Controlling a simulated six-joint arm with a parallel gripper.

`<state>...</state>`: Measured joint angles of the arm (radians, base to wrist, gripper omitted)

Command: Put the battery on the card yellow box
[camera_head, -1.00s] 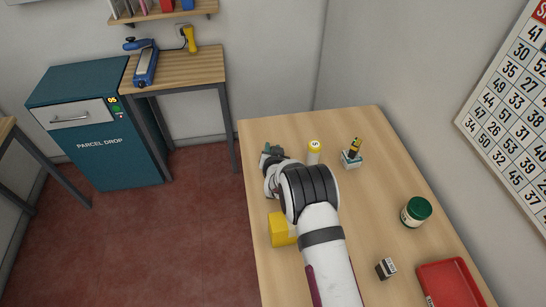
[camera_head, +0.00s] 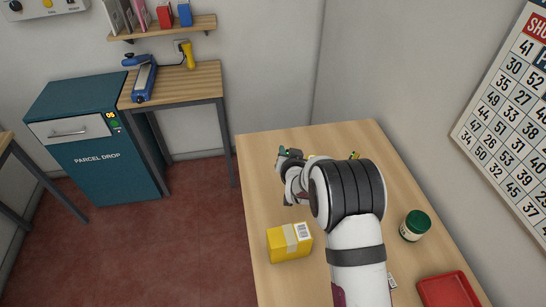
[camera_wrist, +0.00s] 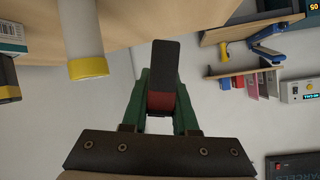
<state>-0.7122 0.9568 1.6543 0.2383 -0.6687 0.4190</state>
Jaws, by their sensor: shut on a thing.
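The card yellow box (camera_head: 283,246) lies on the wooden table near its left edge, in front of my gripper, with a pale tape band and a barcode label. Its top is bare. My gripper (camera_head: 289,152) is above the far left part of the table, apart from the box. In the wrist view my gripper's green fingers (camera_wrist: 160,98) are shut on a dark block with a red lower part, which I take to be the battery (camera_wrist: 165,62). The head view shows too little of it to tell more.
A green-lidded jar (camera_head: 414,225) and a red tray (camera_head: 446,290) stand on the right. My arm hides much of the table's middle. A white cylinder with a yellow cap (camera_wrist: 88,67) and a labelled box (camera_wrist: 12,38) show in the wrist view.

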